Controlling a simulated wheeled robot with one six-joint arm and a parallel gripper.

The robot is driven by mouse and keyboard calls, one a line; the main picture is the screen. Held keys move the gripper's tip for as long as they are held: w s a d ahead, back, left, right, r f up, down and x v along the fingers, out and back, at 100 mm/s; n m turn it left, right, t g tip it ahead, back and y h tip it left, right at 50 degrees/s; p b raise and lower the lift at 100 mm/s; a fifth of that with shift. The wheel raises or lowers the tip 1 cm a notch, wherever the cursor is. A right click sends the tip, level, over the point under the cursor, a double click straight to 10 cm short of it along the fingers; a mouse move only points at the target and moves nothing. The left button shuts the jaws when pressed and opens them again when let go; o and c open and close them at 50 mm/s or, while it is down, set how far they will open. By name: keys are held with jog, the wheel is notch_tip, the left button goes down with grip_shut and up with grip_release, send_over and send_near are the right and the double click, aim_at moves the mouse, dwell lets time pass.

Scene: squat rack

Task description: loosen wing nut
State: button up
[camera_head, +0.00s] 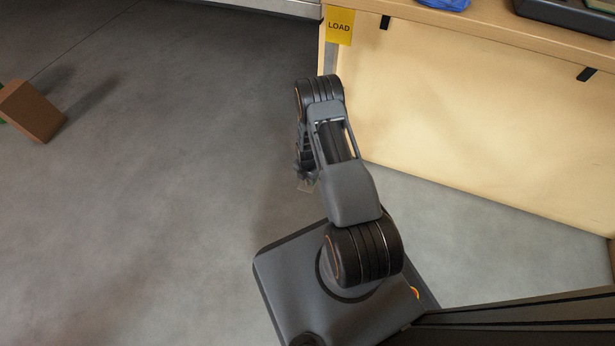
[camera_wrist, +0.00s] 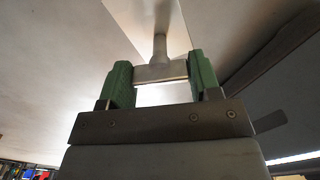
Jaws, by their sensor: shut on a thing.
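In the wrist view, a grey wing nut (camera_wrist: 150,73) sits crosswise between the two green fingers of my gripper (camera_wrist: 161,70). The fingers are shut on its two ends. A round grey stem (camera_wrist: 160,46) rises from the middle of the wing nut toward a pale surface above. In the head view my own arm reaches down and away from my base, and the wing nut cannot be made out there. How far the wing nut has turned on the stem cannot be told.
A wooden bench (camera_head: 480,110) with a yellow LOAD label (camera_head: 339,26) stands at the upper right. A dark tray (camera_head: 570,18) and a blue thing (camera_head: 445,3) are on its top. A brown box (camera_head: 32,112) lies at the far left. The grey floor (camera_head: 150,220) between is clear.

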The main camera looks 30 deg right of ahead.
jog(key=n, duration=0.6)
jog(key=shift+w+n, duration=0.1)
jog(key=shift+n, duration=0.3)
dwell(0.4)
jog(key=o, duration=0.9)
jog(key=shift+r, duration=0.1)
notch_tip(320, 180, up, 14)
jog(key=p, duration=0.5)
jog(key=shift+f, duration=0.2)
